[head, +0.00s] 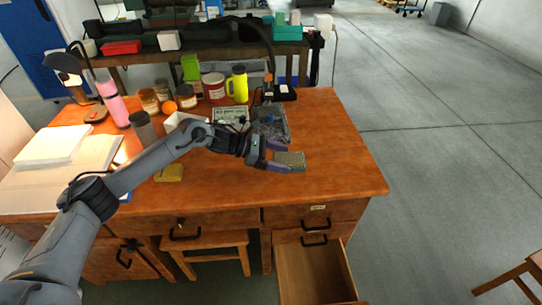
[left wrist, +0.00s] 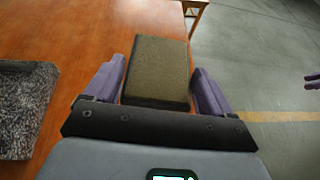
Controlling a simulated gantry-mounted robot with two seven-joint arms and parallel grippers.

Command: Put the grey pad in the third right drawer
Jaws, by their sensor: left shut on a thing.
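The grey pad (head: 290,159), a small flat block with a brownish-grey top, is between the purple fingers of my left gripper (head: 281,156), over the right part of the wooden desk. The left wrist view shows the pad (left wrist: 157,70) with a finger along each side; the gripper is shut on it. Any gap beneath the pad is hard to judge. In the right column of the desk, a low drawer (head: 306,274) is pulled out, its visible inside bare. Closed fronts are above it. A purple fingertip at the right edge of the left wrist view seems to be my right gripper (left wrist: 312,80).
A tray of grey chips (head: 270,125) lies just behind my left gripper. A yellow block (head: 169,172), jars and a yellow flask (head: 237,84) stand further left and back. The desk's right end (head: 345,165) is clear. A stool (head: 207,242) stands under the desk.

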